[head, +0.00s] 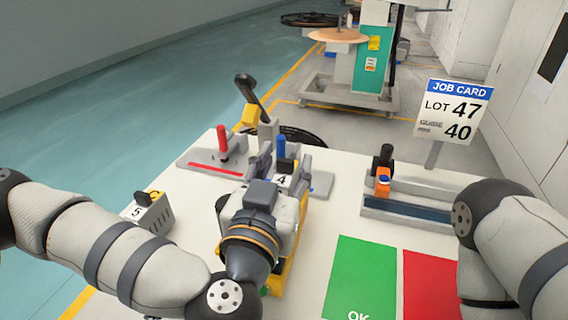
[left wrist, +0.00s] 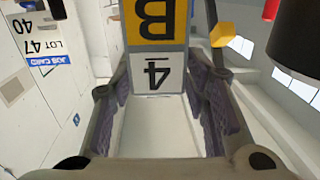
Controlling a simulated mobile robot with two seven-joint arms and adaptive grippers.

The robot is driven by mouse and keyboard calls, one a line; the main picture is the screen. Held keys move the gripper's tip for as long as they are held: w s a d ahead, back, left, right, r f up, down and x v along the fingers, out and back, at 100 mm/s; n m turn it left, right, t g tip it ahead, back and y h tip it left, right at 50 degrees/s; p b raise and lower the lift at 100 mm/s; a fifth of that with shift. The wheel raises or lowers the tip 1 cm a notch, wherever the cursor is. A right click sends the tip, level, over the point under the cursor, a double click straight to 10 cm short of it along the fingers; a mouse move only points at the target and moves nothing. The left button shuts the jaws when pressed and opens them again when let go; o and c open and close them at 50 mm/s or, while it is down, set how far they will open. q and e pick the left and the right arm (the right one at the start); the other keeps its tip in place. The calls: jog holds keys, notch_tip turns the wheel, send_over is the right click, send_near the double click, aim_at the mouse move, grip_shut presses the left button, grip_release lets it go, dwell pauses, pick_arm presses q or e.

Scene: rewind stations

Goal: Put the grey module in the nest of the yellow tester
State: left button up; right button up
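My left gripper (head: 283,165) is over the middle of the white table, its fingers on both sides of a block with a white "4" label (head: 282,181). In the left wrist view the fingers (left wrist: 158,85) flank this grey-edged block, which bears a "4" (left wrist: 157,73) and a yellow "B" plate; I cannot tell whether the pads press on it. A yellow body (head: 290,262), seemingly the yellow tester, shows in strips beside and below the gripper; its nest is hidden. A grey slotted box (head: 155,214) marked "5" and "C" stands at the left. My right gripper is out of view.
A red-handled fixture (head: 222,150) stands at the back left, a blue handle (head: 280,147) behind the gripper and an orange-and-black fixture (head: 384,180) at the right. Green (head: 360,275) and red (head: 430,285) mats lie at front right. A job card (head: 454,110) reads LOT 47, 40.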

pick_arm(q)
jog(key=shift+r, duration=0.1)
jog(key=shift+s, duration=0.35)
jog(key=p+v, duration=0.1)
jog(key=v, duration=0.4)
jog(key=shift+s+a+r, duration=0.1)
jog(key=shift+s+r, duration=0.1)
jog(key=shift+s, duration=0.1)
jog(key=p+v, duration=0.2)
jog(key=v, duration=0.3)
jog(key=shift+s+a+p, duration=0.15)
jog(key=shift+s+p, duration=0.1)
jog(key=shift+p, duration=0.15)
jog(key=shift+s+f, duration=0.1)
jog(key=shift+f, duration=0.1)
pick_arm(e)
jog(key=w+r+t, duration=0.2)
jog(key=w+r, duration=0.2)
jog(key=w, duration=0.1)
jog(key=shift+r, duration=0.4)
